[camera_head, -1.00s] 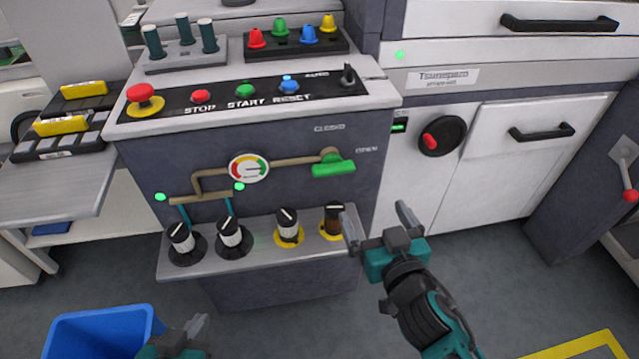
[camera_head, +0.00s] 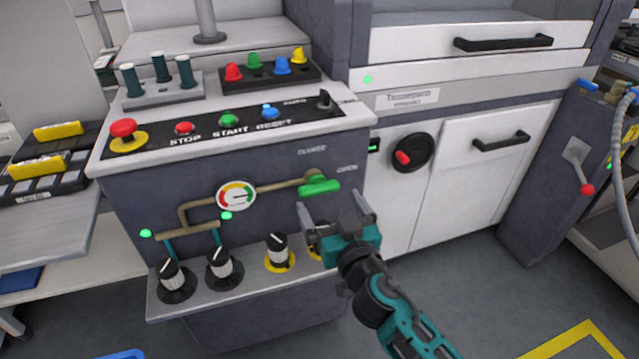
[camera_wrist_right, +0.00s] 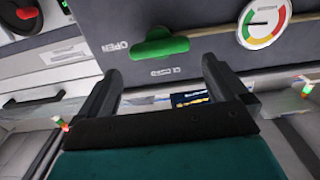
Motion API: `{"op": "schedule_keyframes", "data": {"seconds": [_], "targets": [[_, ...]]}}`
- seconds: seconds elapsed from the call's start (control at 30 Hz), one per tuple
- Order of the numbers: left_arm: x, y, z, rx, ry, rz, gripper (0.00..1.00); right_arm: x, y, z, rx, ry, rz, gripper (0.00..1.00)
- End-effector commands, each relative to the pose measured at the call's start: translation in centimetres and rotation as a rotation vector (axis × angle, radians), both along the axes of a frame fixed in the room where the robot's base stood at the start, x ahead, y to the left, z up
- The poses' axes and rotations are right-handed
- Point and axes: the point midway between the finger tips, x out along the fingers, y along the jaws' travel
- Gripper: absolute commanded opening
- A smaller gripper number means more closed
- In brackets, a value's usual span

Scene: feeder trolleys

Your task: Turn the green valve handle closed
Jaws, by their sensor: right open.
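The green valve handle (camera_head: 319,187) is on the dark front panel of the machine, at the right end of a brass pipe. It lies about level and points right, toward the OPEN label (camera_head: 347,168); the CLOSED label (camera_head: 312,149) is above it. My right gripper (camera_head: 334,207) is open and just below the handle in the head view. In the right wrist view the handle (camera_wrist_right: 160,46) is ahead of the two spread fingers (camera_wrist_right: 160,78), apart from them, with nothing between the fingers. My left gripper is not in view.
A round gauge (camera_head: 236,196) sits on the pipe left of the handle. A shelf below carries several black-and-white knobs (camera_head: 277,250); my right gripper partly covers the rightmost. A red-and-black rotary switch (camera_head: 411,153) is to the right. Open floor is at lower right.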

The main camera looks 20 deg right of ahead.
Motion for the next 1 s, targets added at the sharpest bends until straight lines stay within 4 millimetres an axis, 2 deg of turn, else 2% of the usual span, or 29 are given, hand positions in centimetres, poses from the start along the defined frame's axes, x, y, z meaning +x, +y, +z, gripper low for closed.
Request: {"op": "schedule_keyframes", "data": {"seconds": [0.03, 0.2, 0.4, 0.8, 1.0], "targets": [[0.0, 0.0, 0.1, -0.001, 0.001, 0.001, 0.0, 1.1, 0.0, 0.2, -0.002, -0.002, 0.001, 1.0], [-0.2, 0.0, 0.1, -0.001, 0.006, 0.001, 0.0, 3.9, 0.1, 0.1, -0.002, -0.001, 0.001, 1.0], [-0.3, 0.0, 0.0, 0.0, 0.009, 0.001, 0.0, 6.0, 0.2, 0.0, 0.0, 0.0, 0.0, 1.0], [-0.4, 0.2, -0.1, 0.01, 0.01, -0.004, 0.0, 6.6, 0.2, 0.0, 0.0, 0.001, 0.0, 1.0], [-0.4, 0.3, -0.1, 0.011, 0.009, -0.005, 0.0, 6.6, 0.2, 0.0, 0.0, 0.001, 0.001, 0.82]]}}
